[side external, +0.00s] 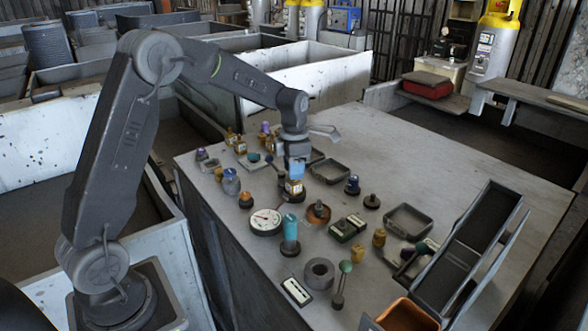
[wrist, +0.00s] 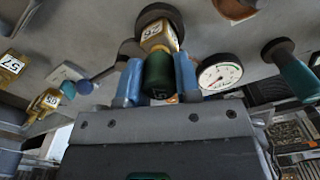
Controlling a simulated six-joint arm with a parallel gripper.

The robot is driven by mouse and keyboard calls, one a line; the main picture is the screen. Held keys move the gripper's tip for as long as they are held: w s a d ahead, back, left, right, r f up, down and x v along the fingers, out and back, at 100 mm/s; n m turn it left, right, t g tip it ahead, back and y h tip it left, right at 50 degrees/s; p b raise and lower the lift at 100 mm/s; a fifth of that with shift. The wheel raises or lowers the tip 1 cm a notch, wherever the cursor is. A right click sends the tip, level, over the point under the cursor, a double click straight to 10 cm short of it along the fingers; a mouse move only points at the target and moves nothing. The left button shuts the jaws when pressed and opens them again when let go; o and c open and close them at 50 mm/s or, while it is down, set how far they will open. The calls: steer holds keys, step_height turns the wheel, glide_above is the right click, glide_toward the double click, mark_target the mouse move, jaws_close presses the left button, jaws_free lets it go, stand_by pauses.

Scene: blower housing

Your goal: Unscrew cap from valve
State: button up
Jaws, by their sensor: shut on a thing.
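My gripper (side external: 296,169) is low over the middle of the crowded table, pointing down. In the wrist view its two blue fingers (wrist: 158,77) are shut on a dark green cap (wrist: 159,84), one on each side. The cap lines up with a brass valve (wrist: 159,36) bearing a white number label, on a dark round base (wrist: 158,12). The valve also shows below the fingers in the side view (side external: 294,188). Cap and valve look touching; whether the thread is engaged cannot be told. In the side view the fingers hide the cap.
A round dial gauge (side external: 265,222) and a teal cylinder (side external: 290,230) stand close in front of the valve. Several small parts crowd around, with a shallow tray (side external: 330,171) to the right. A dark sloped chute (side external: 465,250) is at the right. The table's far right is clear.

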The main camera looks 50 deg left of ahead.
steer(key=shift+r, duration=2.25)
